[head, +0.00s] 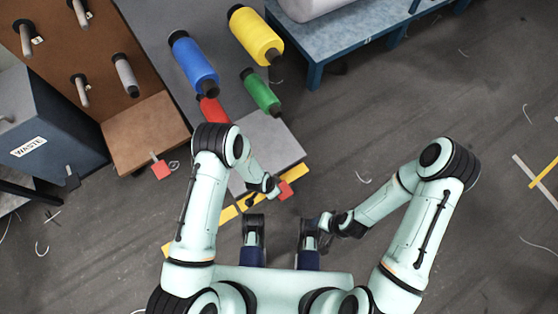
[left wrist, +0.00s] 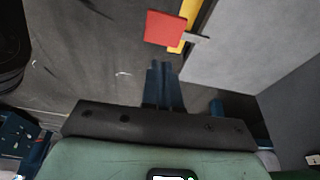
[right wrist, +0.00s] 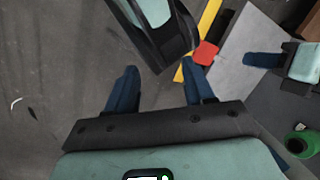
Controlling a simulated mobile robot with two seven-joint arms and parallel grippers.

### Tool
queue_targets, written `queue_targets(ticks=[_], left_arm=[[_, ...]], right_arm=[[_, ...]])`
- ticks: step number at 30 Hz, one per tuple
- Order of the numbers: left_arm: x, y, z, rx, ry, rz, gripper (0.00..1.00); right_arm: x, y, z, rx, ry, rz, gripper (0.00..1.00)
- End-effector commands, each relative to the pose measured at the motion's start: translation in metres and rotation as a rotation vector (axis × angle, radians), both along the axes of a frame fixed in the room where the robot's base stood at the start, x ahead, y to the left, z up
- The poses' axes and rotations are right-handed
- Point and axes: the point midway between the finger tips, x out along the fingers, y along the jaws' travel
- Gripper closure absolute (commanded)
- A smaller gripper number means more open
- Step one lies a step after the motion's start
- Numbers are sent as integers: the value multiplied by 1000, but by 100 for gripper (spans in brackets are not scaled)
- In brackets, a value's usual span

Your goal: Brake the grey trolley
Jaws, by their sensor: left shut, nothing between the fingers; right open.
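The grey trolley's flat deck (head: 277,136) lies ahead of me, with a yellow strip (head: 232,212) along its front edge. A red pedal (head: 287,189) sticks out at that edge; it also shows in the left wrist view (left wrist: 165,28) and right wrist view (right wrist: 205,53). My left gripper (head: 271,189) is shut and empty beside the pedal. In the left wrist view its fingertips (left wrist: 159,66) point just below the pedal; I cannot tell whether they touch. My right gripper (head: 323,239) is open and empty, low over the floor and apart from the pedal.
Blue (head: 193,62), yellow (head: 255,34), green (head: 260,91) and red (head: 213,109) spools rise by the grey deck. A brown trolley (head: 145,130) with its own red pedal (head: 161,168) and a waste bin (head: 45,125) stand left. A blue bench (head: 340,42) stands behind. Floor right is mostly clear.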

Motion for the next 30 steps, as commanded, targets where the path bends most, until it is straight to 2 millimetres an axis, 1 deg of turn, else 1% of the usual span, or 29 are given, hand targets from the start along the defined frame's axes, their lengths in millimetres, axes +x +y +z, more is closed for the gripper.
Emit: queue_targets(ticks=[4, 14, 17, 20, 23, 30], left_arm=[[3, -3, 0, 7, -9, -32, 100], [3, -4, 0, 7, -10, -34, 100], [3, -4, -3, 7, -10, -34, 100], [4, -7, -14, 7, -7, -34, 100], [6, -10, -30, 7, -7, -33, 100], [15, -23, -82, 7, -7, -34, 100]], right_arm=[[-1, 0, 1, 1, 3, 1, 47], [-1, 0, 0, 1, 4, 1, 47], [0, 0, -1, 0, 2, -1, 47], [4, -2, -5, -5, -10, -5, 47], [11, -6, -12, -15, -29, -13, 47], [38, -19, -33, -50, -100, -43, 47]])
